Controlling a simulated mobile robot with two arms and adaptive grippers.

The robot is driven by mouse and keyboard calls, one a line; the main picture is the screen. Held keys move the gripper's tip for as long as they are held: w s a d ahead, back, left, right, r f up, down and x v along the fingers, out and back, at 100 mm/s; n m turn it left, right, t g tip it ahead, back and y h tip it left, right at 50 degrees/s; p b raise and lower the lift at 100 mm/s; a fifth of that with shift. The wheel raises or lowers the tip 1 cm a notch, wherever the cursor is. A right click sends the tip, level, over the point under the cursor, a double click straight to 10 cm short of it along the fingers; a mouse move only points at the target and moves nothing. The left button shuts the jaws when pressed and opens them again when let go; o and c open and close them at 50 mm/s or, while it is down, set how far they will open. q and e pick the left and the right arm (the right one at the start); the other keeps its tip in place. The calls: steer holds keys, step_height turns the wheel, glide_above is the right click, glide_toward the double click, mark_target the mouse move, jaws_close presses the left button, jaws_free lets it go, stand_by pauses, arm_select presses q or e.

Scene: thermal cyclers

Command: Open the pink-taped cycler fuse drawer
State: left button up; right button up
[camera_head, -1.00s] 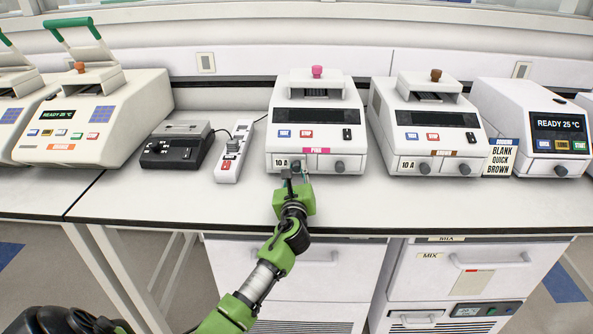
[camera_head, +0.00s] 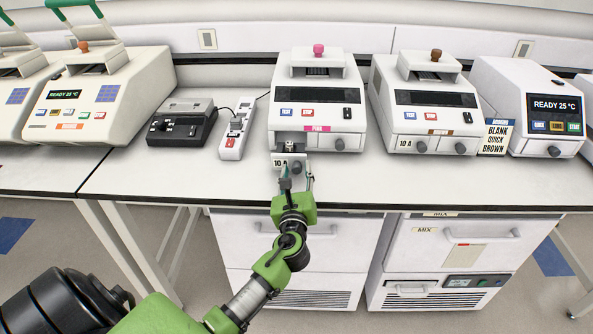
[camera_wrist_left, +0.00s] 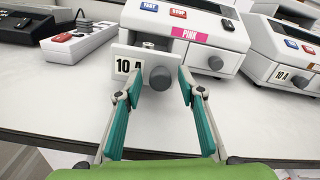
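The pink-taped cycler (camera_head: 318,95) is a white box with a pink "PINK" label (camera_head: 318,129) on its front. Its left drawer (camera_head: 281,163), marked "10 A", stands pulled out toward me. A small metallic part shows inside behind the drawer front (camera_wrist_left: 127,68). The drawer's grey knob (camera_head: 297,167) also shows in the left wrist view (camera_wrist_left: 160,78). My left gripper (camera_head: 297,181) is in front of the drawer. Its teal fingers (camera_wrist_left: 160,82) are spread on either side of the knob, with a visible gap on each side. My right gripper is not in view.
A brown-taped cycler (camera_head: 425,100) stands to the right, and a cycler with a "READY 25 °C" screen (camera_head: 528,105) beyond it. A power strip (camera_head: 235,135) and a black device (camera_head: 182,125) lie to the left. The bench front (camera_head: 220,185) is clear.

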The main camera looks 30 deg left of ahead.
arm_select(q)
steer(key=v, duration=1.2)
stand_by(0.5)
steer(key=s+d+f+n+g+h, duration=0.1)
steer(key=d+f+n+g+h, duration=0.1)
steer(key=f, duration=0.9)
steer(key=s+d+f+n+g+h, duration=0.1)
steer(key=f+h, duration=0.1)
steer(key=f, duration=0.8)
steer(key=s+d+f+n+g+h, duration=0.1)
steer(key=s+f+n+g, duration=0.2)
steer(key=f, duration=0.6)
steer(key=s+d+f+n+g+h, duration=0.1)
steer(key=s+d+f+n+h, duration=0.1)
steer(key=s+f, duration=0.45)
steer(key=s+f+n+g+h, duration=0.1)
steer(key=s+f+n, duration=0.4)
steer(key=s, duration=0.5)
steer(key=s+d+f+n+g, duration=0.1)
steer(key=s+f+n+g, duration=0.2)
steer(key=s+f, duration=0.6)
steer(key=s+d+f+n+g+h, duration=0.1)
steer(key=s+f+n+g, duration=0.2)
steer(key=s+f+n, duration=0.4)
steer(key=s+n, duration=0.1)
steer(key=s, duration=0.4)
steer(key=shift+s+f+h, duration=0.25)
steer(key=shift+h, duration=0.05)
